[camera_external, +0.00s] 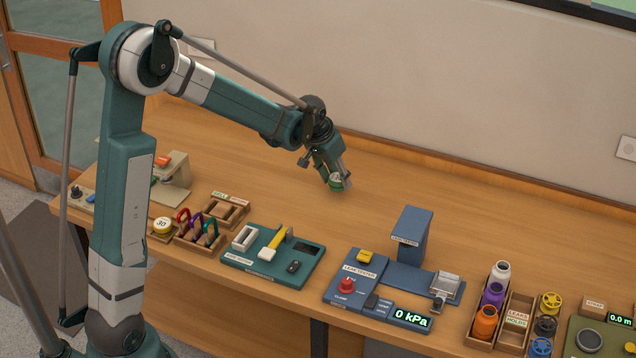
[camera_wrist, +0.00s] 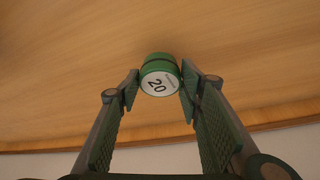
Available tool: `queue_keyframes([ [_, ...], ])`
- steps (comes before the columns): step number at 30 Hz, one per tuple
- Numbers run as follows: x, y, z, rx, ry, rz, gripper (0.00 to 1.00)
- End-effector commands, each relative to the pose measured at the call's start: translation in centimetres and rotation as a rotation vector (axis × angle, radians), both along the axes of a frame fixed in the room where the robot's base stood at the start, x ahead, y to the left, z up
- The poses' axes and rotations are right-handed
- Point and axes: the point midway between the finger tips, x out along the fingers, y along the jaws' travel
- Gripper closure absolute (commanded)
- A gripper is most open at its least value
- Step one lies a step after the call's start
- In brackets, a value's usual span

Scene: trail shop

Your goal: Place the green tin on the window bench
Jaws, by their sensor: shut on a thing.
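In the external view the tin (camera_external: 337,184) shows small at the end of my gripper (camera_external: 337,177), over the back middle of the wooden bench (camera_external: 440,180). My gripper is shut on the tin. I cannot tell whether the tin touches the bench top or hangs just above it. No window is seen beside this bench; a glazed door (camera_external: 60,75) stands at the far left.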

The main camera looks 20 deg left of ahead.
Motion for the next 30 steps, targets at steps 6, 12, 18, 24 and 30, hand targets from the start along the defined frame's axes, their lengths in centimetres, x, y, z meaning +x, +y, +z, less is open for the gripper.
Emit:
queue_keyframes([
  [6,-1.4,7.5,-0.9,0.0,-0.003,0.137,0.78],
  [12,-3.2,13.4,-1.6,-0.001,-0.007,0.252,0.78],
  [18,-4.6,17.1,-2.0,-0.003,-0.01,0.329,0.78],
  [24,-5.3,18.6,-2.3,-0.003,-0.012,0.36,0.78],
  [30,-5.4,18.8,-2.3,-0.003,-0.012,0.366,0.78],
])
